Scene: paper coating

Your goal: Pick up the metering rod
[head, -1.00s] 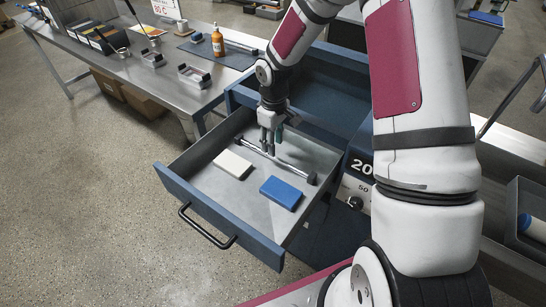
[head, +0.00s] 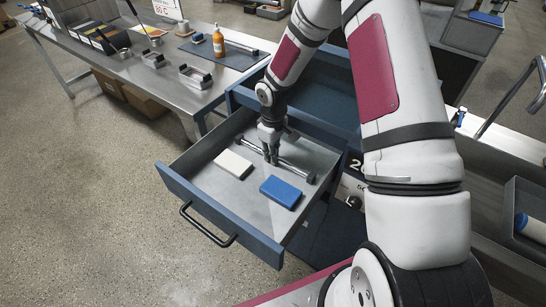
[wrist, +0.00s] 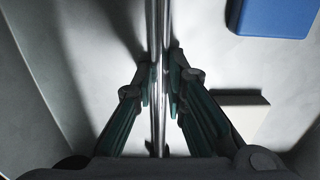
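The metering rod (head: 293,168), a slim shiny metal bar with dark end pieces, lies in the open drawer (head: 200,210). In the wrist view the rod (wrist: 158,25) runs up the picture between the two fingers. My gripper (head: 271,160) points down at the middle of the rod, inside the drawer. In the wrist view the gripper's (wrist: 160,85) teal-padded fingers are closed in against both sides of the rod. The fingers hide a short stretch of it. The rod still appears to rest in the drawer.
A white block (head: 233,164) and a blue block (head: 281,192) lie on the drawer floor, on the near side of the rod. The drawer walls surround the gripper. A steel bench (head: 150,75) with an orange bottle (head: 218,42) stands behind at the left.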

